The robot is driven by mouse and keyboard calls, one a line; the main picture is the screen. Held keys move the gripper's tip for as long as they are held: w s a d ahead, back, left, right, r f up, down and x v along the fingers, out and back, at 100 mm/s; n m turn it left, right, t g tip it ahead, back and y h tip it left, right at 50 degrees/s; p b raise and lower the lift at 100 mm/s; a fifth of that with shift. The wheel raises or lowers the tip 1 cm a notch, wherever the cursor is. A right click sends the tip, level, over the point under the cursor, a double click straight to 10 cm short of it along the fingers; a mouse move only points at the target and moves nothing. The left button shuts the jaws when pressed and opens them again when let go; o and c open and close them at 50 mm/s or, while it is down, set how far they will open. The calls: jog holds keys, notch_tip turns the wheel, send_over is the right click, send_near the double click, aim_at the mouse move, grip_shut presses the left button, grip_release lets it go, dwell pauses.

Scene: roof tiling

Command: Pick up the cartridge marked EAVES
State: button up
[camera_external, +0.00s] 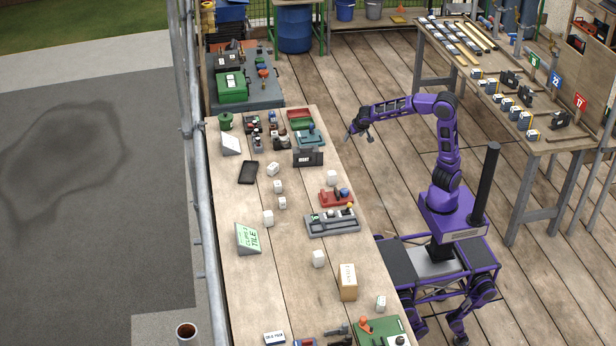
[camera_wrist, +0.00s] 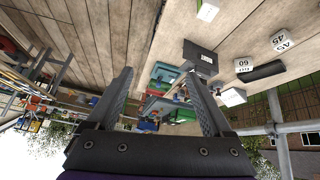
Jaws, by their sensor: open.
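I cannot read the word EAVES anywhere, so I cannot tell which thing is the cartridge. Small white blocks lie scattered along the long wooden table, such as one near the table's middle (camera_external: 267,218). In the wrist view, one white block (camera_wrist: 284,41) reads 45 and another (camera_wrist: 243,65) reads 60.
A green sign about clips and tile (camera_external: 248,239), a grey tray (camera_external: 333,223), a red tray (camera_external: 337,197) and a tan carton (camera_external: 348,282) stand on the table. A second bench (camera_external: 430,29) at right holds several small dark-and-white items and numbered signs. Plank floor lies between.

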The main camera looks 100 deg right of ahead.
jog(key=s+a+f+m+g+y, duration=0.1)
jog(key=s+a+f+m+y, duration=0.15)
jog(key=f, duration=0.35)
jog(key=s+a+f+m+y, duration=0.1)
jog(key=s+f+m+y, duration=0.1)
jog(key=s+f+y, duration=0.3)
jog(key=m+t, duration=1.4)
jog(key=m, duration=0.2)
send_near(328, 179)
jog(key=x, duration=0.3)
jog(key=b+x, duration=0.1)
jog(key=x, duration=0.2)
jog(key=shift+s+f, duration=0.15)
jog(key=shift+f, duration=0.15)
jog(key=shift+x, duration=2.6)
jog(key=shift+d+r, duration=0.1)
jog(key=shift+d, duration=0.1)
grip_shut()
